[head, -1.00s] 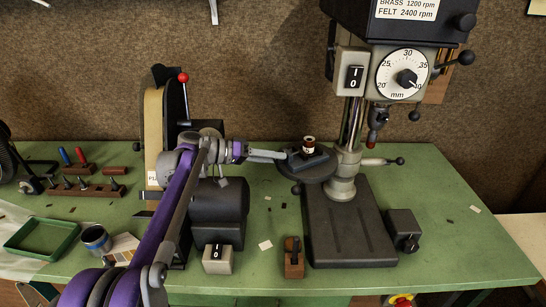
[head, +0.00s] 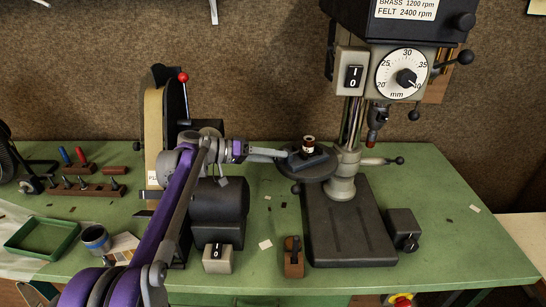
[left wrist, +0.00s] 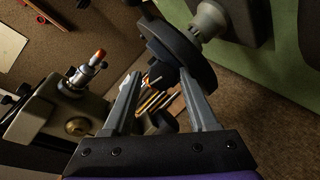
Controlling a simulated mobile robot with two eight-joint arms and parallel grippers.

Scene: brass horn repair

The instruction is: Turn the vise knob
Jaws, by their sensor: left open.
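A small dark vise (head: 311,160) sits on the round drill-press table (head: 312,176) and has a brown and white cylindrical piece (head: 308,146) upright on it. My left gripper (head: 283,154) points right, with its fingertips at the left side of the vise. In the left wrist view its two grey fingers (left wrist: 163,103) are spread apart. The round table (left wrist: 205,62) is beyond them there, with the dark vise (left wrist: 164,57) on its face. I cannot make out the vise knob clearly, nor whether a finger touches it. My right gripper is not in view.
The drill-press column (head: 352,125) stands right behind the round table. A belt sander (head: 153,130) is behind my left arm. A brown block (head: 293,260) and a grey switch box (head: 217,259) stand in front. The green bench (head: 450,215) is mostly clear at right.

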